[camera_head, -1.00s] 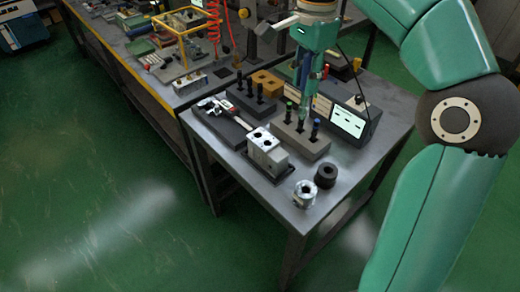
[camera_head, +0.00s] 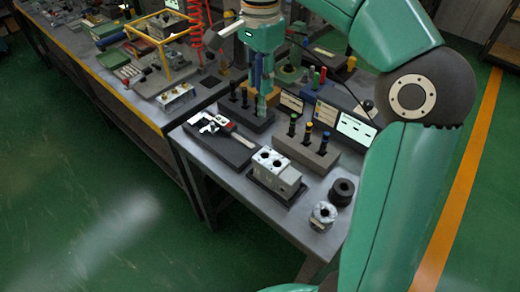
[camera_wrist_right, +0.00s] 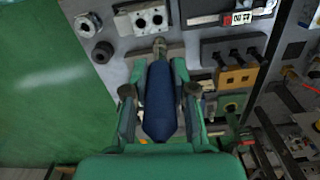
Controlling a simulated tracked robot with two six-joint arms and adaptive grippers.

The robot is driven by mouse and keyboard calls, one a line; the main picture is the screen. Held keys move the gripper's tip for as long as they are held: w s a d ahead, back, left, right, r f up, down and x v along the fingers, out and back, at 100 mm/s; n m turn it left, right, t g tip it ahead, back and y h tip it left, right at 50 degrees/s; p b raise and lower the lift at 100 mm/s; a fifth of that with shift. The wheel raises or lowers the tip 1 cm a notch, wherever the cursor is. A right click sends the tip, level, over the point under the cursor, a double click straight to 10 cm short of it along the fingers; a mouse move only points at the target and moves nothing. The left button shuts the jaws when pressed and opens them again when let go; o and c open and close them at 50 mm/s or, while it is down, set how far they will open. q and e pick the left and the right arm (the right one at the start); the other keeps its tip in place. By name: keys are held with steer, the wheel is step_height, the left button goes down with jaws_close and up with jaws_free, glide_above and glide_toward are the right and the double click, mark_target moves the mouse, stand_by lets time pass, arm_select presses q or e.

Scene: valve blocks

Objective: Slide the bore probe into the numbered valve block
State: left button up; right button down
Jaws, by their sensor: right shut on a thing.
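My right gripper (camera_head: 262,92) hangs above the table near the dark rack. It is shut on the bore probe (camera_wrist_right: 160,100), which has a dark blue handle and a metallic tip pointing away from the wrist. In the head view the probe shows only as blue between the fingers. The valve block (camera_head: 275,172) is a light grey block with two round bores on top, on a dark base at the front of the table. It also shows in the right wrist view (camera_wrist_right: 143,20), beyond the probe tip. The probe is apart from the block. Its number is not readable. My left gripper is out of view.
A grey rack (camera_head: 300,154) with several colour-topped tools stands behind the block. A dark rack (camera_head: 245,118) and a caliper on a black tray (camera_head: 221,142) lie left. A silver ring (camera_head: 323,215) and black ring (camera_head: 342,191) sit right. A display box (camera_head: 355,131) stands behind.

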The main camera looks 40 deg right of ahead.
step_height(320, 180, down, 18)
steer(key=b, duration=0.2)
steer(key=shift+s+d+r, duration=0.15)
steer(key=shift+s+d, duration=0.15)
steer(key=shift+d, duration=0.1)
steer(key=shift+b, duration=0.3)
steer(key=shift+f+b, duration=0.4)
steer(key=shift+f, duration=0.2)
steer(key=c, duration=0.9)
jaws_free()
steer(key=shift+c, duration=0.2)
